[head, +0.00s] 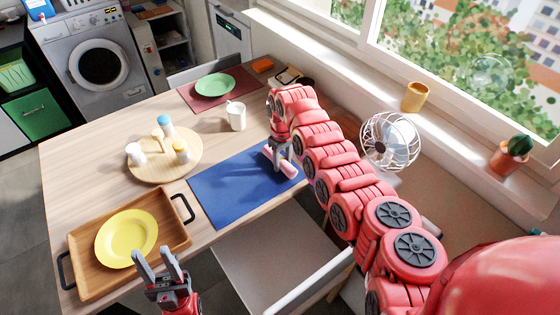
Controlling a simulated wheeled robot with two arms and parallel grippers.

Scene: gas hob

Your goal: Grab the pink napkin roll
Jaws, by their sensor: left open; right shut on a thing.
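The pink napkin roll (287,168) lies on the blue placemat (232,192), near the mat's right side. My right gripper (279,157) comes down over the roll and is shut on it; the fingers hide the roll's middle. The roll appears to be at the mat's surface, and I cannot tell whether it is lifted. My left gripper (158,256) is open and empty at the bottom left, in front of the table's near edge and beside the wooden tray.
A wooden tray (180,240) with black handles holds a yellow plate (126,238). A round board (150,172) carries several small bottles. A white mug (236,116) and a green plate (215,85) stand further back. A fan (390,140) stands right of my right arm. A chair (285,255) stands in front.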

